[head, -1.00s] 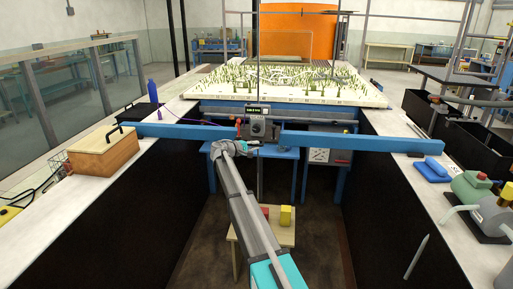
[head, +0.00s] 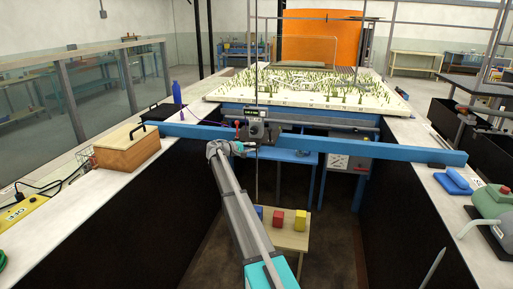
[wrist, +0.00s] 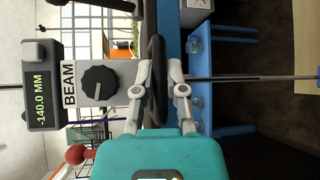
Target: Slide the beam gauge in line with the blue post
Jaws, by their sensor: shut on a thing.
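The beam gauge (head: 256,130) is a dark box with a dial and a display, riding on the long blue beam (head: 380,149). In the wrist view its display (wrist: 41,88) reads -140.0 MM, beside a BEAM label. My gripper (head: 240,148) is at the gauge's front; in the wrist view its fingers are closed around a black handle (wrist: 157,50). A thin rod (head: 256,180) hangs from the gauge. The blue post (head: 259,212) is on a low wooden table, partly hidden by my arm. The rod appears close to the post in line; depth is unclear.
A red block (head: 278,219) and a yellow block (head: 300,220) stand right of the blue post. A wooden box (head: 126,149) and blue bottle (head: 177,92) are on the left ledge. A planted model bed (head: 310,87) lies behind the beam.

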